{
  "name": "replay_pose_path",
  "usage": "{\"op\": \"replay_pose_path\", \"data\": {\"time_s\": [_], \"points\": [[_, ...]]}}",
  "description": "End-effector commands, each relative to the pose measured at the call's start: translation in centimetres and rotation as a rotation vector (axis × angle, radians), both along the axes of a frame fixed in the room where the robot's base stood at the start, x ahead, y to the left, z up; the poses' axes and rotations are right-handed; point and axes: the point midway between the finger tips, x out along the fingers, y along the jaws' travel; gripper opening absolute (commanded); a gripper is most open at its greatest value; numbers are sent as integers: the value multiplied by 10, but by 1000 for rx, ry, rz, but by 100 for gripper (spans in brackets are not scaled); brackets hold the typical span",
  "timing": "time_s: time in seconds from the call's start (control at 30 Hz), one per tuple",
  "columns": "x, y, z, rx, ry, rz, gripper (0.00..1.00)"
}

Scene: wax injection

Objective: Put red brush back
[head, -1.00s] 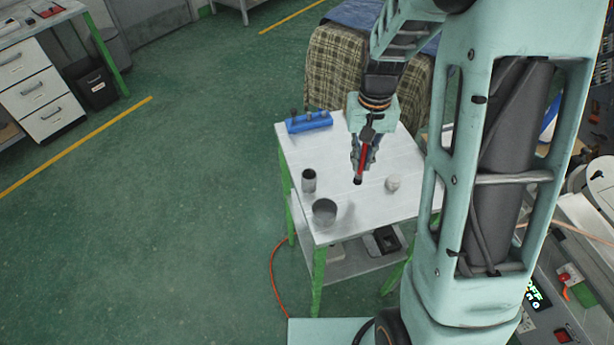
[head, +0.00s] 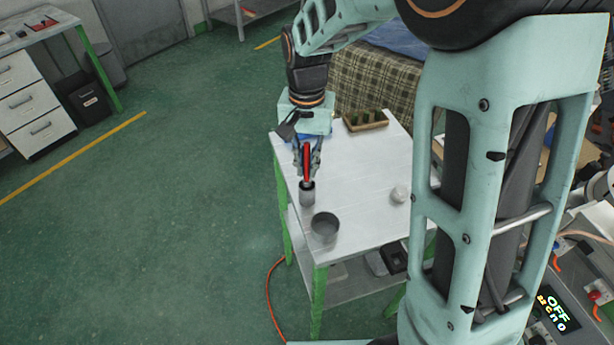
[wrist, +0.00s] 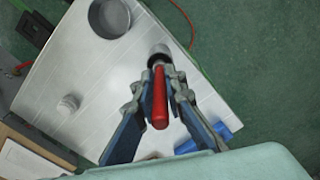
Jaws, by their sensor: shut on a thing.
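The red brush (head: 307,160) is held upright in my gripper (head: 308,172), which is shut on it. In the wrist view the red handle (wrist: 160,100) stands between the two fingers (wrist: 160,88).
A small white object (head: 399,194) sits at the right. A wooden tray with green pieces (head: 366,122) is at the back. A blue holder (wrist: 212,138) is partly hidden behind my gripper.

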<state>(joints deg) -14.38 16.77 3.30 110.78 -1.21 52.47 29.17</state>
Motion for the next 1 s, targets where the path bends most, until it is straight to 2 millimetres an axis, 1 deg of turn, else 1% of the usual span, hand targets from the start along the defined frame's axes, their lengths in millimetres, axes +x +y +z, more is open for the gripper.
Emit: {"op": "replay_pose_path", "data": {"time_s": [0.1, 0.23, 0.3, 0.53, 0.67, 0.7, 0.8, 0.83, 1.0], "points": [[-1, 0, -18, -1, 4, 0, 0], [-1, -1, -33, -1, 3, 1, 0], [0, 0, -36, -1, 0, 1, 0], [0, 0, -37, 0, -1, 1, 0], [0, 0, -41, 0, 0, 1, 0], [0, 0, -39, 0, 0, 1, 15], [0, 0, -39, 0, 0, 1, 26], [0, 0, -39, 0, 0, 1, 28], [0, 0, -39, 0, 0, 1, 28]]}}
